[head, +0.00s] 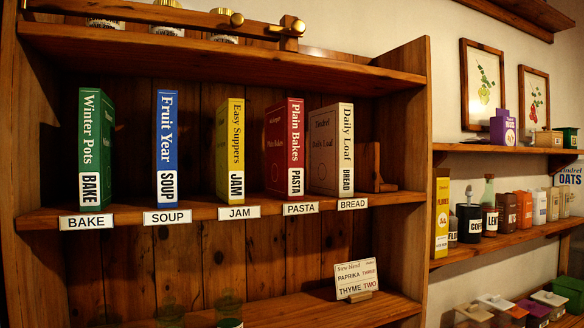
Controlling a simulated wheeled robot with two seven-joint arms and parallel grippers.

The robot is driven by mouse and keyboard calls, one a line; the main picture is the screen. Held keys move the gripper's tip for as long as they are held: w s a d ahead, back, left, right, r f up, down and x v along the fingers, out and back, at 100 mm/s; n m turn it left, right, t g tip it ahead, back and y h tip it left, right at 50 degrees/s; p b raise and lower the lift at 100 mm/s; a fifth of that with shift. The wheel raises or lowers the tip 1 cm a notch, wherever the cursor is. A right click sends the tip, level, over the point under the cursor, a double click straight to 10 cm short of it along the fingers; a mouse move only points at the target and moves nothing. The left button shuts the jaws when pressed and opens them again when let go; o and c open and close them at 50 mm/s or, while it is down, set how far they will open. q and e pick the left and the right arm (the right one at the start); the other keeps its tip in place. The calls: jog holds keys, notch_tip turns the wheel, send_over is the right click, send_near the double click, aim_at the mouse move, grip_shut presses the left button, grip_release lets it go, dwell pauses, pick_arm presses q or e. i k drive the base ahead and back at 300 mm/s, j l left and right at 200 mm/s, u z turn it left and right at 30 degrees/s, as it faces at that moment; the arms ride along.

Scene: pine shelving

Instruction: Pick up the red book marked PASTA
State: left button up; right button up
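The red book marked PASTA (290,147) stands upright on the middle shelf of the pine bookcase in the head view. Its spine reads "Plain Bakes" with a white PASTA label low down. It stands above the PASTA shelf tag (300,208). A cream book marked BREAD (331,149) stands close on its right, and a yellow book marked JAM (230,149) stands to its left with a gap between. Neither of my grippers is in view.
A blue SOUP book (166,145) and a green BAKE book (95,148) stand further left. A wooden bookend (372,168) is right of the BREAD book. A card (356,280) stands on the lower shelf. Side shelves (500,240) with jars and boxes are at the right.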

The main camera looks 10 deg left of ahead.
aim_at(283, 119)
jog(key=i+l, duration=0.15)
jog(key=l, duration=0.35)
jog(key=i+l, duration=0.1)
jog(key=l, duration=0.4)
jog(key=i+l+u, duration=0.1)
jog(key=l, duration=0.4)
jog(key=i+l, duration=0.15)
jog(key=l, duration=0.35)
